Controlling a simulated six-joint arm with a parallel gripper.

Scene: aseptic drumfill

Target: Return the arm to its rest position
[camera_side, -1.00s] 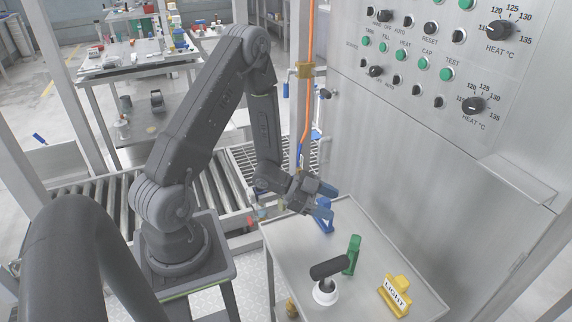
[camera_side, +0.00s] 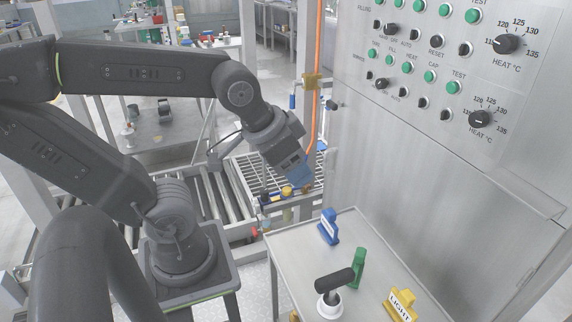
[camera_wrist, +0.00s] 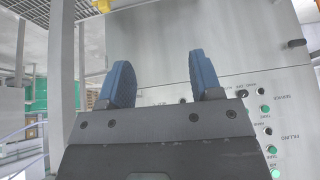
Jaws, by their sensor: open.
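My arm is folded back at the left of the side view, its elbow high and its forearm reaching right. My gripper (camera_side: 302,178) hangs in the air beyond the left rear of the small steel table, clear of everything on it. In the wrist view its two blue fingers (camera_wrist: 160,85) stand apart with nothing between them. The control panel (camera_wrist: 245,75) lies behind the fingers there.
The steel table (camera_side: 290,262) holds a blue block (camera_side: 328,227), a green block (camera_side: 358,268), a black-handled tool (camera_side: 335,283) on a white base, and a yellow LIGHT block (camera_side: 401,305). A roller conveyor (camera_side: 205,205) runs behind. An orange hose (camera_side: 317,70) hangs near the gripper.

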